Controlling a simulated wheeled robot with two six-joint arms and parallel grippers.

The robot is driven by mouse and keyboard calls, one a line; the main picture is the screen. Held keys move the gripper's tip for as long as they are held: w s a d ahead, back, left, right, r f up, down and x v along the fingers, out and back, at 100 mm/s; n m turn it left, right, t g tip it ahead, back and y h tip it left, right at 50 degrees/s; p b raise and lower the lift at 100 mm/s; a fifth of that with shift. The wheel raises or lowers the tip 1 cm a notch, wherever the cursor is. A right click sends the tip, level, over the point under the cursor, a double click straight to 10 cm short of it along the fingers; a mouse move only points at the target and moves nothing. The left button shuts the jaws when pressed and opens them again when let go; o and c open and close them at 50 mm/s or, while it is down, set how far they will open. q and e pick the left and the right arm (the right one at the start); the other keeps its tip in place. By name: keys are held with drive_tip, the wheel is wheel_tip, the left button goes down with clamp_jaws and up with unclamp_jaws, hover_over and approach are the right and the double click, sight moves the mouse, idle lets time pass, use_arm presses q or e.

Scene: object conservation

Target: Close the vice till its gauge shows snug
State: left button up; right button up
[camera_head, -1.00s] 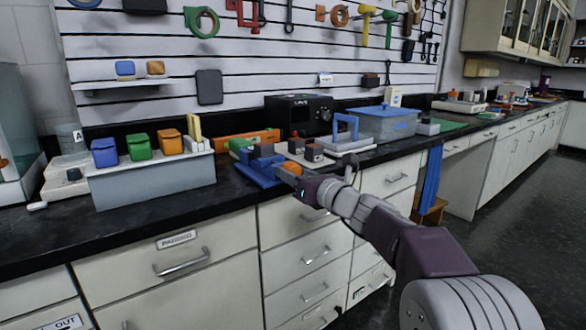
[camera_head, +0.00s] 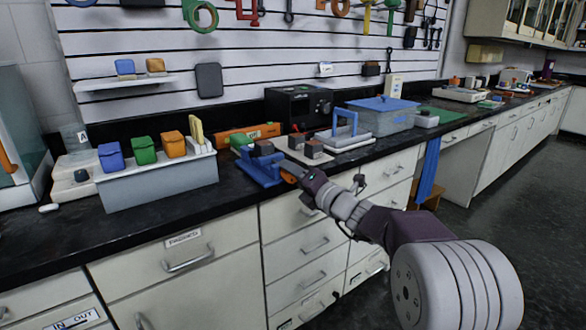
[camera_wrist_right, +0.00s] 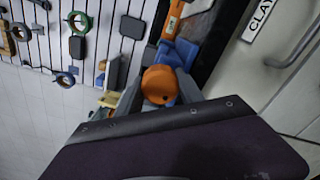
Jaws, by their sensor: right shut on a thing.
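The blue vice (camera_head: 258,172) sits at the front edge of the black worktop; it also shows partly in the wrist view (camera_wrist_right: 185,50). A dark grey block (camera_head: 263,147) shows at its top; I cannot tell how tightly the jaws meet it. The vice's orange knob (camera_wrist_right: 160,82) faces my right wrist; a sliver of it shows in the head view (camera_head: 289,177). My right gripper (camera_wrist_right: 160,92) is shut on the orange knob, with a grey finger on each side. No gauge reading is legible. My left gripper is not in view.
Dark blocks (camera_head: 312,149) stand just right of the vice. Behind are a black box (camera_head: 298,105) and a blue-lidded bin (camera_head: 385,122). A grey bin (camera_head: 160,185) with coloured boxes stands to the left. Drawers (camera_head: 180,255) lie below the worktop edge.

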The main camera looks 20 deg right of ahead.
drive_tip(key=shift+m+p, duration=0.3)
drive_tip(key=shift+m, duration=0.3)
drive_tip(key=o, duration=1.4)
drive_tip(key=p+v, duration=0.2)
drive_tip(key=v, duration=0.7)
